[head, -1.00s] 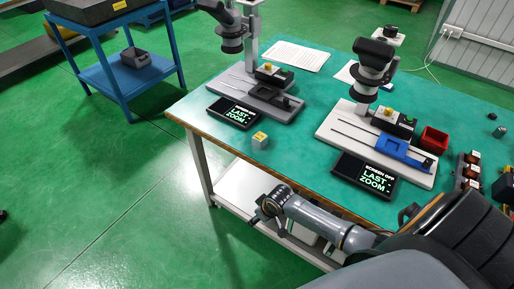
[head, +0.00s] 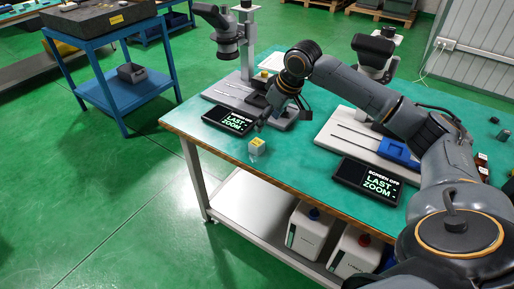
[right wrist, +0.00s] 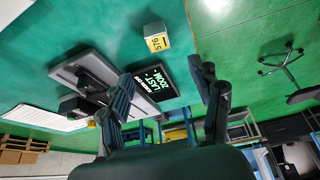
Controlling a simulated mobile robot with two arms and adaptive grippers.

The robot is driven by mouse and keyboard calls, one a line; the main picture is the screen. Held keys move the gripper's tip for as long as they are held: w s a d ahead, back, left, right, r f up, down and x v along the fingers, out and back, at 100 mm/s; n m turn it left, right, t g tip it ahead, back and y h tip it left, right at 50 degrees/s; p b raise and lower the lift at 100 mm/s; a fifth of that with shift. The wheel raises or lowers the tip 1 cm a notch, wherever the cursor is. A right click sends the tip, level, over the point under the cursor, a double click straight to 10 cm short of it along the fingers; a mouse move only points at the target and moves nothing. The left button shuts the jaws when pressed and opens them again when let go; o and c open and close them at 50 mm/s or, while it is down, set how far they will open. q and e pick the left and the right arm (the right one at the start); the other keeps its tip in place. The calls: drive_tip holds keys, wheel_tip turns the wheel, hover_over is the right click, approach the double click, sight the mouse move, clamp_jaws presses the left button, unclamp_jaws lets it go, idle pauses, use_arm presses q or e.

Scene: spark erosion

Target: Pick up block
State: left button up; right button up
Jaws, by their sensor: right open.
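The block (head: 257,147) is a small light grey cube with a yellow label, standing on the green table top (head: 300,165) near its front edge. It also shows in the right wrist view (right wrist: 156,37), beyond the fingertips, with digits on its yellow face. My right gripper (head: 284,117) is above the table, up and to the right of the block in the head view. It is open and empty, and apart from the block. Its two spread fingers show in the right wrist view (right wrist: 166,84). My left gripper is out of view.
A black screen (head: 229,121) lies left of the block, before a microscope stand (head: 246,60). A second screen (head: 367,180) and a white stand base (head: 340,135) are to the right. Green table is clear around the block. White containers (head: 308,228) stand on the shelf below.

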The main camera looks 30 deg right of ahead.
sight(257, 142)
drive_tip(key=x, duration=0.8)
drive_tip(key=shift+w, duration=0.1)
drive_tip(key=shift+x, duration=2.75)
drive_tip(key=shift+d, duration=0.15)
drive_tip(key=shift+c, duration=0.2)
clamp_jaws()
